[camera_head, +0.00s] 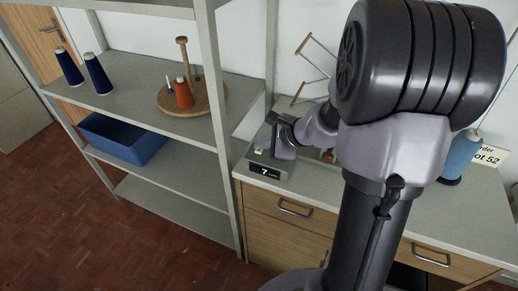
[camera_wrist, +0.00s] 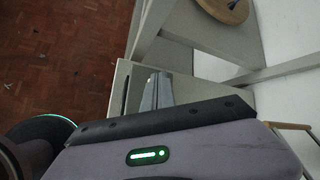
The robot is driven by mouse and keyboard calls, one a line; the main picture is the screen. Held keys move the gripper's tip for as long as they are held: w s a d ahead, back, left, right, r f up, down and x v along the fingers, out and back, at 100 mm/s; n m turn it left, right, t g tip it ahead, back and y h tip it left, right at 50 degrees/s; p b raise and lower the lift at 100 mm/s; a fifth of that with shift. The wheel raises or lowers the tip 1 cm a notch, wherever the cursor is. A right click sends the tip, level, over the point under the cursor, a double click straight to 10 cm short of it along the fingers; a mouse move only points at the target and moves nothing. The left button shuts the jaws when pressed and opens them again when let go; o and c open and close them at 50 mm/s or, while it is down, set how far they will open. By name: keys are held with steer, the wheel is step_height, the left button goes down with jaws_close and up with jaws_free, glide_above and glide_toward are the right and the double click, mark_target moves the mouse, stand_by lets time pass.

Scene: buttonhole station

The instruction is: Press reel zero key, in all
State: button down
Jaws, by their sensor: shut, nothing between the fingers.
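A small grey device with a dark display (camera_head: 265,171) reading "7" and smaller unreadable marks sits at the left front corner of the counter. My gripper (camera_head: 284,153) is shut and empty, pointing down just above or behind the device's right part. In the wrist view the gripper fingers (camera_wrist: 157,92) show as grey tips over the pale counter end. The reel zero key cannot be made out; my gripper may hide it. I cannot tell whether the fingertips touch the device.
A metal shelf (camera_head: 160,115) stands left of the counter, with blue cones (camera_head: 98,74), an orange spool (camera_head: 183,93) on a wooden stand, and a blue bin (camera_head: 125,138). A light-blue cone (camera_head: 459,158) stands on the counter's right. My arm hides the counter's middle.

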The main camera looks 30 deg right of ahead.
mark_target(261, 151)
stand_by(0.5)
steer(key=shift+r+p, duration=0.65)
steer(key=shift+r, duration=0.2)
steer(key=shift+r, duration=0.15)
steer(key=shift+r+p, duration=1.95)
steer(key=shift+r, duration=0.4)
